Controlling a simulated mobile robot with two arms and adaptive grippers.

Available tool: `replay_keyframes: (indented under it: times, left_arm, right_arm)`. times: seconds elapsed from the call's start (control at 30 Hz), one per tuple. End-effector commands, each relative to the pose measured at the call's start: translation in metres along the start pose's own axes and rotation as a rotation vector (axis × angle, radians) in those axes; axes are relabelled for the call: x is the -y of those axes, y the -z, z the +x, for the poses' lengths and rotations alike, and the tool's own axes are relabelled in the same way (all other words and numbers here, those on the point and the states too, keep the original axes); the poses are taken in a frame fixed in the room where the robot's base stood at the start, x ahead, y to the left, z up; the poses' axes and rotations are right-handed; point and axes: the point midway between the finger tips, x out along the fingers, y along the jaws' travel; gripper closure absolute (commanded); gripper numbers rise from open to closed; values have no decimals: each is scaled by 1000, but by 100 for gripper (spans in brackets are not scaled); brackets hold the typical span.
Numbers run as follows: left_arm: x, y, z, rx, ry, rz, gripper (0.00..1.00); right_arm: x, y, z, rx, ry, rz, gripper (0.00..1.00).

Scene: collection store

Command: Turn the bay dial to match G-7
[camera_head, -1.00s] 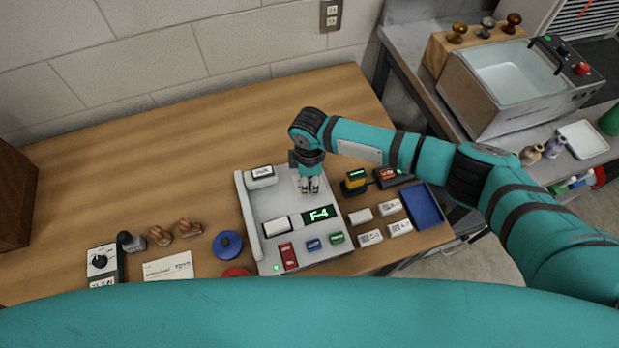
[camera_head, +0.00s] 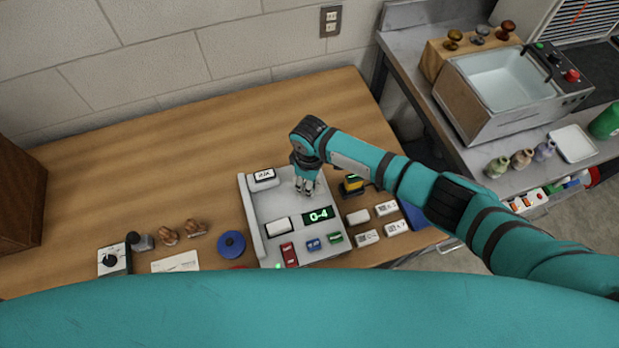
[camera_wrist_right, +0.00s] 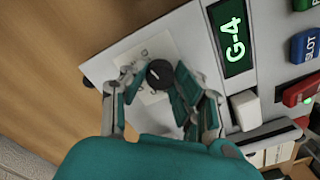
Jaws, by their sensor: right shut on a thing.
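The grey control panel (camera_head: 270,206) lies on the wooden table. Its green-lit display (camera_head: 317,215) reads G-4, clearest in the right wrist view (camera_wrist_right: 233,38). My right gripper (camera_head: 306,188) is over the panel's upper part and hides the dial in the head view. In the right wrist view, the round black dial (camera_wrist_right: 160,73) sits on a pale marked plate between the fingers of my right gripper (camera_wrist_right: 163,86), which is shut on it. The marks around the dial are too small to read. My left gripper is out of both views.
Red, blue and green buttons (camera_head: 313,244) and a white key (camera_head: 278,226) are on the panel's near part. White labelled blocks (camera_head: 367,237) and a yellow-black device (camera_head: 352,185) stand to the right. A blue round object (camera_head: 231,244) is left of it. The table behind is clear.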

Motion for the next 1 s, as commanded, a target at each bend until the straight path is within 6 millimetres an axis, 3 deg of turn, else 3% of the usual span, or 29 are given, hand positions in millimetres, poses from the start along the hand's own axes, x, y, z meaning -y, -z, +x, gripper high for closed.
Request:
replay_keyframes:
  times: [0.7, 0.73, 0.87, 1.0]
  left_arm:
    - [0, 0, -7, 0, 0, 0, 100]
    - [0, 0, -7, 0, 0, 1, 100]
    - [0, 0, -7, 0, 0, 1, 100]
    - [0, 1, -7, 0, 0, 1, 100]
  right_arm:
    - [-1, 0, -1, 0, -2, 87, 100]
    - [-1, 0, -1, -1, -2, 87, 67]
    - [-1, 0, -1, -1, -1, 86, 50]
    - [0, 0, 0, 0, -1, 86, 48]
